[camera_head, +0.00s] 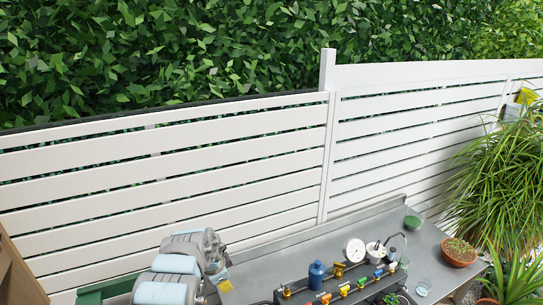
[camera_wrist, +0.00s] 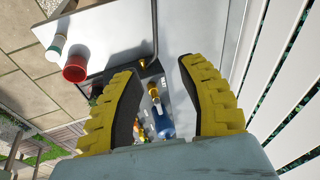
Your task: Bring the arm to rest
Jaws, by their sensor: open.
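My gripper (camera_wrist: 162,100) shows in the wrist view as two yellow ridged fingers with dark inner pads. The fingers stand wide apart and nothing is held between them. Beyond the gap, lower down, are a blue bottle (camera_wrist: 160,122) and brass fittings. In the head view my arm (camera_head: 178,270), grey and light blue, is folded at the lower left by the end of the grey bench (camera_head: 330,245). The gripper's fingers cannot be made out in the head view.
On the bench are the blue bottle (camera_head: 316,274), a round white gauge (camera_head: 354,250), a row of valves, a green bowl (camera_head: 412,222) and a terracotta pot (camera_head: 459,252). A white slatted fence (camera_head: 160,165) runs behind. A red cup (camera_wrist: 75,68) shows in the wrist view.

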